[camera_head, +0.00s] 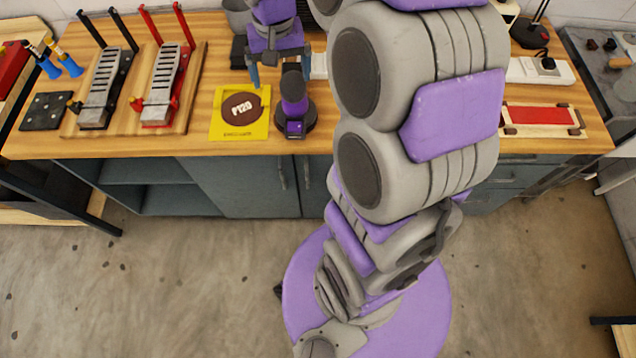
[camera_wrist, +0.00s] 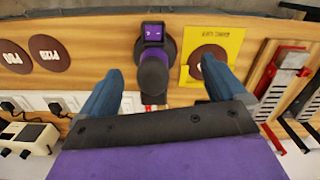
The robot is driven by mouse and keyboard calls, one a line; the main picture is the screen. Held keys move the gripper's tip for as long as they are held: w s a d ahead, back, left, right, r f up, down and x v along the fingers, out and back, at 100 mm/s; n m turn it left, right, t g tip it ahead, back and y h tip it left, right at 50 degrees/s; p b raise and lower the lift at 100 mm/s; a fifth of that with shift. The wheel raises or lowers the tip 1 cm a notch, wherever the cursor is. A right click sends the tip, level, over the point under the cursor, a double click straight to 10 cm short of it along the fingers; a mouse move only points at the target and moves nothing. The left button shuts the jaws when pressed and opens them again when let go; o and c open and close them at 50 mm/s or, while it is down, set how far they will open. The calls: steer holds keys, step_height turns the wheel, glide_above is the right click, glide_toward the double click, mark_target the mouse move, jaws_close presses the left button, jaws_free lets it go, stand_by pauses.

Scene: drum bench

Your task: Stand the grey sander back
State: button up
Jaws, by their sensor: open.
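A sander (camera_head: 294,106) with a purple body, a dark grey rounded end and a round dark pad stands on the wooden bench, beside the yellow sheet. It also shows in the wrist view (camera_wrist: 152,72), at the middle, partly between my fingers. No mainly grey sander can be picked out. My gripper (camera_head: 281,78) is open and empty, pointing down over the bench by the sander's dark end. In the wrist view, the blue fingers of my gripper (camera_wrist: 165,70) are spread on either side of that end. I cannot tell whether they touch it.
The yellow sheet (camera_head: 228,131) bears a brown P120 disc (camera_head: 240,106). Pedals (camera_head: 165,85) on a wooden board stand to the left. Two brown discs (camera_wrist: 48,50) and a white box (camera_wrist: 25,138) show in the wrist view. My arm hides the bench's middle right.

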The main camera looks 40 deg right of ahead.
steer(key=s+a+n, duration=0.2)
steer(key=s+a, duration=0.2)
steer(key=s, duration=0.9)
steer(key=s+a+f+n+g, duration=0.1)
steer(key=s+a, duration=0.4)
steer(key=s, duration=0.8)
steer(key=shift+s+a+n+g, duration=0.15)
steer(key=shift+s+n+g, duration=0.2)
steer(key=shift+n, duration=0.45)
